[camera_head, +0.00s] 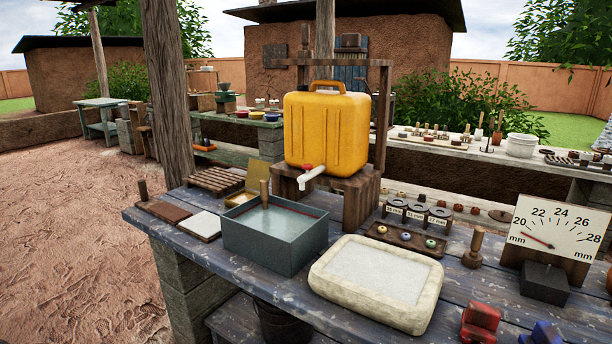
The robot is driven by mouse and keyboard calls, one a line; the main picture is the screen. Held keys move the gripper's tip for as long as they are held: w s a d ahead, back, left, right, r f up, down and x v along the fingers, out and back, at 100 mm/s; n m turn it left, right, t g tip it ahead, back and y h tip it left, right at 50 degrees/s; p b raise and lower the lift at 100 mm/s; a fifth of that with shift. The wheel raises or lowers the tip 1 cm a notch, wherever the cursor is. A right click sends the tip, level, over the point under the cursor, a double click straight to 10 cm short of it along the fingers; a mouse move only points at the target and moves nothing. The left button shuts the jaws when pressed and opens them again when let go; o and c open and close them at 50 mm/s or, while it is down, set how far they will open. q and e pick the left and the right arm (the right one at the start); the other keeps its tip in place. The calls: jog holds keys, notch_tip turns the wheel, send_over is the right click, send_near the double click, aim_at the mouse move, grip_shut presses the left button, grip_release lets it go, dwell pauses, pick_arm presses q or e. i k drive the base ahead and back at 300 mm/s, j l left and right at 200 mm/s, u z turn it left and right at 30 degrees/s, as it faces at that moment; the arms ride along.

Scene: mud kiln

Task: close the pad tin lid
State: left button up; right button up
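A small gold-yellow tin (238,199), which looks like the pad tin, sits on the table behind the grey water basin. Its lid (267,172) appears raised and tilted up at the back, so the tin looks open. The basin and a wooden handle (264,189) partly hide the tin, and its inside is hard to make out. Neither of my grippers shows in the head view.
The grey basin (273,248) stands just in front of the tin. The yellow jerrycan (328,128) on its wooden stand is to the right. A slatted wooden rack (214,181) and a white tile (199,226) lie to the left. A pale slab (376,282) fills the front middle.

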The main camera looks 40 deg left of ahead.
aim_at(258, 170)
jog(key=j+u, duration=0.4)
jog(key=i+j+u, duration=0.2)
jog(key=j+u, duration=0.2)
jog(key=i+j+u, duration=0.15)
jog(key=j+u, duration=0.25)
jog(key=i+j+u, duration=0.2)
jog(key=u, duration=0.2)
jog(key=i+j+u, duration=0.7)
jog(key=u, duration=0.15)
jog(key=i+j+u, duration=0.1)
jog(key=i+u, duration=0.4)
jog(key=i, duration=0.7)
jog(key=i+j+z, duration=0.15)
jog(key=i, duration=0.55)
jog(key=i+z, duration=0.3)
jog(key=i, duration=0.35)
jog(key=i+j+z, duration=0.1)
jog(key=i+z, duration=0.25)
jog(key=i, duration=0.3)
jog(key=i+z, duration=0.35)
jog(key=i, duration=0.25)
jog(key=i+z, duration=0.4)
jog(key=i, duration=0.25)
jog(key=i+z, duration=0.45)
jog(key=i+j+z, duration=0.25)
jog(key=i+z, duration=0.2)
jog(key=i, duration=0.2)
